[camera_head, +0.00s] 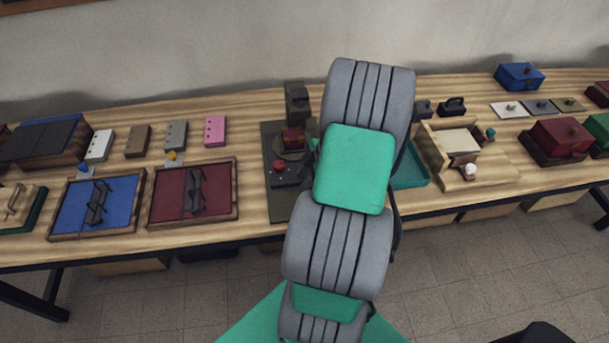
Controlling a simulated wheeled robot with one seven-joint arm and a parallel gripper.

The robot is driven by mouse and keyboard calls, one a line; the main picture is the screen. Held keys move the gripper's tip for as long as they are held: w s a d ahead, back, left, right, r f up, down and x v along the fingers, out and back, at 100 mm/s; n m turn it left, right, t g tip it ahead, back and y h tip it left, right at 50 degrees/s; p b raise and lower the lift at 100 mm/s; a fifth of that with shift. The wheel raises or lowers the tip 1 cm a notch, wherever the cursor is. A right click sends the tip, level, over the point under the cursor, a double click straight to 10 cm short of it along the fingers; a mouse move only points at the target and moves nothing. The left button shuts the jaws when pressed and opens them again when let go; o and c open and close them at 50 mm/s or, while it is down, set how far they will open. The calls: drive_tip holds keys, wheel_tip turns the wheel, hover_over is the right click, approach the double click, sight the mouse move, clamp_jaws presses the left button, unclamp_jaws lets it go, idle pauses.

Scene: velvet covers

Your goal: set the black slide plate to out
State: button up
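A wooden box at the far left of the table carries a flat black plate (38,141) on top, with a strip of blue showing along its back edge. This looks like the black slide plate, but I cannot be sure. A dark board (281,205) in the middle of the table bears a control block with a red knob (278,166), and a dark upright post (297,104) stands behind it. My arm covers the right part of this board. My gripper is hidden behind my arm, so its fingers and anything near them do not show.
A blue-lined tray (131,203) and a dark red-lined tray (221,204) have black handles. Several small blocks, including a pink block (215,130), stand behind them. A wooden box (430,160), a red box (562,137) and a blue box (519,76) stand right of my arm.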

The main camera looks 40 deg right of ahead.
clamp_jaws()
idle(0.3)
idle(1.2)
